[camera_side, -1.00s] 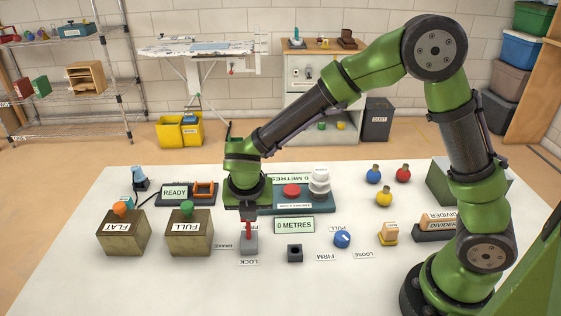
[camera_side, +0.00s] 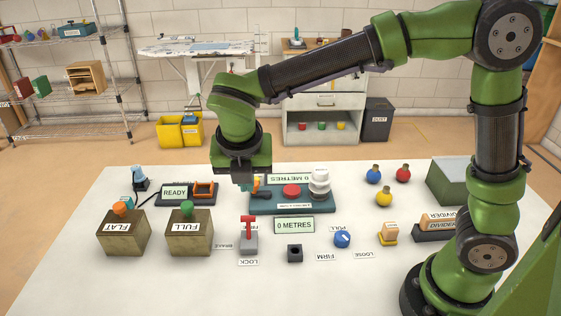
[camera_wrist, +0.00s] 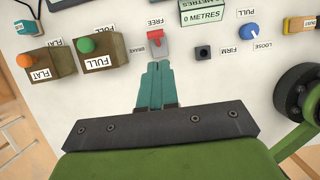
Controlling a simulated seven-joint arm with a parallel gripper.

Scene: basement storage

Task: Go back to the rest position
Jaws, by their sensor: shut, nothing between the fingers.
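My gripper (camera_side: 248,188) is raised above the white table, behind the red-handled lever in the side view. Its teal fingers are together and empty in the wrist view (camera_wrist: 157,68). The lever (camera_side: 249,236) has a red T-shaped handle on a grey base and stands free of the fingers. It also shows just beyond the fingertips in the wrist view (camera_wrist: 157,42). Labels around it read LOCK, FREE and BRAKE. My gripper partly covers the left end of the teal panel (camera_side: 300,203) with the red button (camera_side: 292,190).
Left of the lever stand the FULL box (camera_side: 189,239) with a green knob and the FLAT box (camera_side: 124,239) with an orange knob. To its right are a black block (camera_side: 295,254) and a blue dial (camera_side: 342,239). Small flasks (camera_side: 384,198) stand farther back. The front table area is clear.

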